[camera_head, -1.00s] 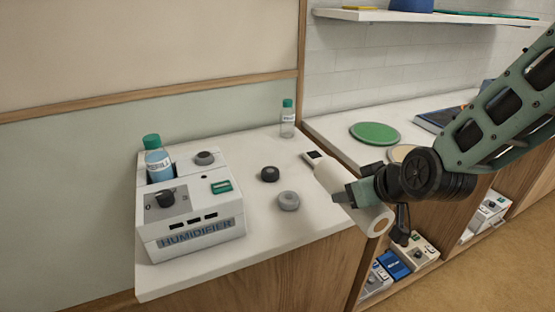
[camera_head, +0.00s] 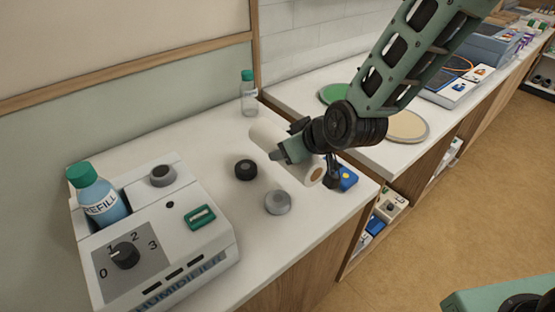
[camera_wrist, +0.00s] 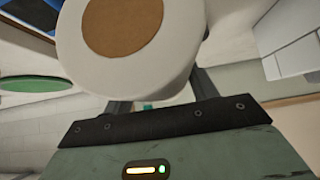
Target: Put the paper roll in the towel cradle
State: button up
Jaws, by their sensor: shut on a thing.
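The paper roll (camera_head: 264,138) is white with a brown core. My gripper (camera_head: 286,150) is shut on it around its middle and holds it tilted over the right part of the white bedside top. In the wrist view, the round end of the paper roll (camera_wrist: 168,62) fills the upper middle, beyond my gripper's dark palm edge. Whether the roll is clear of the top is hard to tell. I cannot make out a towel cradle in either view.
A humidifier (camera_head: 200,250) with a blue refill bottle (camera_head: 100,200) stands at left. A black knob (camera_head: 246,169), a grey knob (camera_head: 278,202) and a clear bottle (camera_head: 249,98) stand nearby. A blue item (camera_head: 348,178) lies near the right edge. Green (camera_head: 333,93) and beige discs (camera_head: 406,126) lie on the counter.

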jog(key=shift+f+p, duration=0.3)
jog(key=shift+f, duration=2.8)
jog(key=shift+f, duration=0.1)
jog(key=o, duration=1.2)
